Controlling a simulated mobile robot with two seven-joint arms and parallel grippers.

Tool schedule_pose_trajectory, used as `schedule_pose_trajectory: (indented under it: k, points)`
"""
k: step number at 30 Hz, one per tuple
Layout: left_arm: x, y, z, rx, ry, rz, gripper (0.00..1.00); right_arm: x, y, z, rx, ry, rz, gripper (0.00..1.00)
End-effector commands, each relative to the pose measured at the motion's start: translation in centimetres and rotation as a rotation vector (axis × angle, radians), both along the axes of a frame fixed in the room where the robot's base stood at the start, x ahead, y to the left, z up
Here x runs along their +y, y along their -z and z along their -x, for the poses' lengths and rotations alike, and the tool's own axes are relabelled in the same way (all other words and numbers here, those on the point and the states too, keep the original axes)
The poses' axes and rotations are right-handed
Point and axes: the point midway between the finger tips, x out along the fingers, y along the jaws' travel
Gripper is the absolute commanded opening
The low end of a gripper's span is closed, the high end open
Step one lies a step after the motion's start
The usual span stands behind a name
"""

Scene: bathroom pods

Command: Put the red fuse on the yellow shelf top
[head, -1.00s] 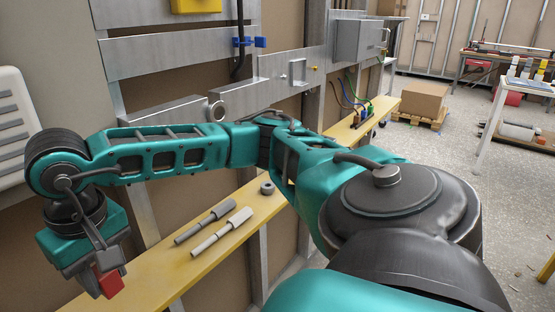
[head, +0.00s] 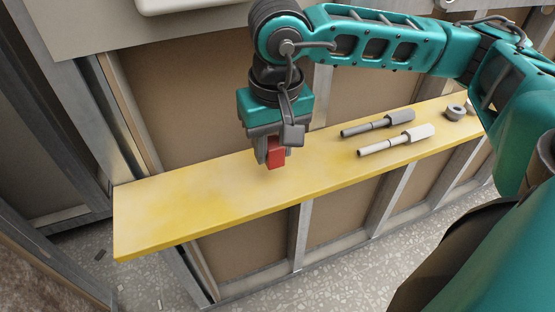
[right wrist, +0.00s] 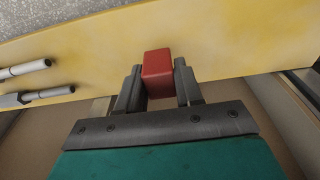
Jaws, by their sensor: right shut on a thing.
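The red fuse (head: 276,153) is a small red block held between the fingers of my right gripper (head: 270,158). It also shows in the right wrist view (right wrist: 157,72), between the two dark fingertips (right wrist: 158,84). The yellow shelf top (head: 190,199) is a long narrow board running from lower left to upper right. The gripper points down over the shelf's middle part. The fuse's lower end appears close to the shelf surface; I cannot tell whether it touches. My left gripper is not in view.
Two grey rod-like tools, one darker (head: 378,123) and one lighter (head: 397,140), lie on the shelf right of the gripper. The shelf's left part is bare. Metal studs and brown panels stand behind it.

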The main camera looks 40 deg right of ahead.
Motion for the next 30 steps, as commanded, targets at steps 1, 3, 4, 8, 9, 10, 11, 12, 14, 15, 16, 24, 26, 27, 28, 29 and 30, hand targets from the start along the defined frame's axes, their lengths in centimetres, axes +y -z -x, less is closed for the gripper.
schedule_pose_trajectory:
  k: [1,3,4,8,9,10,11,12,14,15,16,24,26,27,28,29,30]
  points:
    - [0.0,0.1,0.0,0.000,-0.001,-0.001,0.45,0.0,0.4,0.0,0.000,0.000,0.000,0.07]
    - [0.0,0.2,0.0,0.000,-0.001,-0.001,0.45,0.0,0.9,0.0,0.000,0.000,0.001,0.07]
    - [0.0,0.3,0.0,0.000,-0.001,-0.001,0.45,0.0,1.2,0.0,0.001,0.000,0.001,0.07]
    - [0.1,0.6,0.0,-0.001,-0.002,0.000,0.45,0.0,3.0,0.0,0.002,0.000,0.001,0.07]
    - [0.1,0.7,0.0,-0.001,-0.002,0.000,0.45,0.0,3.6,0.0,0.002,0.000,0.000,0.07]
    - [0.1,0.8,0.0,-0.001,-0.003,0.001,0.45,0.0,4.0,0.0,0.001,0.000,0.001,0.07]
    - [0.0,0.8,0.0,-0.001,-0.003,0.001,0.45,0.0,4.2,0.0,0.001,0.000,0.001,0.07]
    - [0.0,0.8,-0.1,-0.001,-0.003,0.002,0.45,0.0,4.3,0.0,0.000,0.000,0.001,0.07]
    - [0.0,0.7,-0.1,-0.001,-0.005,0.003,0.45,0.0,4.2,0.0,-0.001,0.000,0.000,0.07]
    - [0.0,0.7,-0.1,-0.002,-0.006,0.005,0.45,0.0,4.2,0.0,-0.001,0.000,0.000,0.07]
    - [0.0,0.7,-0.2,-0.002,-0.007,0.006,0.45,0.0,4.2,0.0,-0.001,0.000,0.000,0.07]
    - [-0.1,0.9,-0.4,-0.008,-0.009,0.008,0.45,0.0,4.5,0.0,-0.001,0.000,0.000,0.39]
    - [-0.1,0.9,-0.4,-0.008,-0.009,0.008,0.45,0.0,4.5,0.0,-0.001,0.000,0.000,0.45]
    - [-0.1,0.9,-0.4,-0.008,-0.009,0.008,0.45,0.0,4.5,0.0,-0.001,-0.001,0.000,0.49]
    - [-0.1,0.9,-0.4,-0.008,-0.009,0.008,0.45,0.0,4.5,0.0,-0.001,-0.001,0.000,0.52]
    - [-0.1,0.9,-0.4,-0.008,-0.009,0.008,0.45,0.0,4.5,0.0,-0.001,-0.001,0.000,0.55]
    - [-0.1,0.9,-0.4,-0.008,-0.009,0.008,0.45,0.0,4.5,0.0,-0.001,-0.001,0.000,0.59]
